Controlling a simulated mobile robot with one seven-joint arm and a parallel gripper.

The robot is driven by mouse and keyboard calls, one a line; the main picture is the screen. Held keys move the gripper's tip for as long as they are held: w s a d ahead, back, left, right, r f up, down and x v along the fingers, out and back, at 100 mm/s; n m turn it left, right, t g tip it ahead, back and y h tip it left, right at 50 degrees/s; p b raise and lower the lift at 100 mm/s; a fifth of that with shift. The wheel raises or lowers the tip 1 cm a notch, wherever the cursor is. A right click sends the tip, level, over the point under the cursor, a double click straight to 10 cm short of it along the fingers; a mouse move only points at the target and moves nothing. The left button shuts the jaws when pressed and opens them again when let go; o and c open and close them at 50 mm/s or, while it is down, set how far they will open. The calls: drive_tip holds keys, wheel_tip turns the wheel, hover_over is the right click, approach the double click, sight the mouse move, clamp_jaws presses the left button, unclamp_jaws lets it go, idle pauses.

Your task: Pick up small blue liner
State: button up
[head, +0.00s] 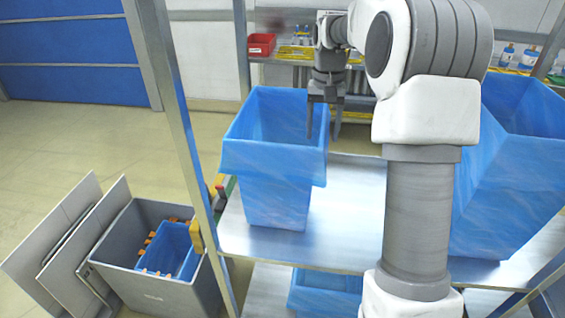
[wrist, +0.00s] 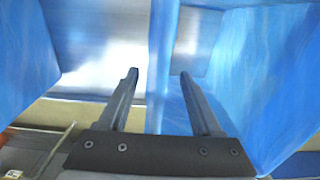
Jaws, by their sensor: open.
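The small blue liner (head: 272,160) stands upright on the metal shelf, open at the top with a folded-over rim. My gripper (head: 324,132) points down at its right rim, fingers apart. One finger shows against the liner's inside and the other outside its right edge. In the wrist view, a blue wall edge (wrist: 162,65) runs between the open fingertips (wrist: 158,75). I cannot tell whether either finger touches it.
A larger blue liner (head: 512,165) stands at the right of the shelf. A grey box (head: 150,285) with a blue liner inside is on the floor at lower left. A metal post (head: 178,130) rises left of the shelf. Another blue item (head: 325,292) lies on the lower level.

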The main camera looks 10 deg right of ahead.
clamp_jaws()
idle(1.3)
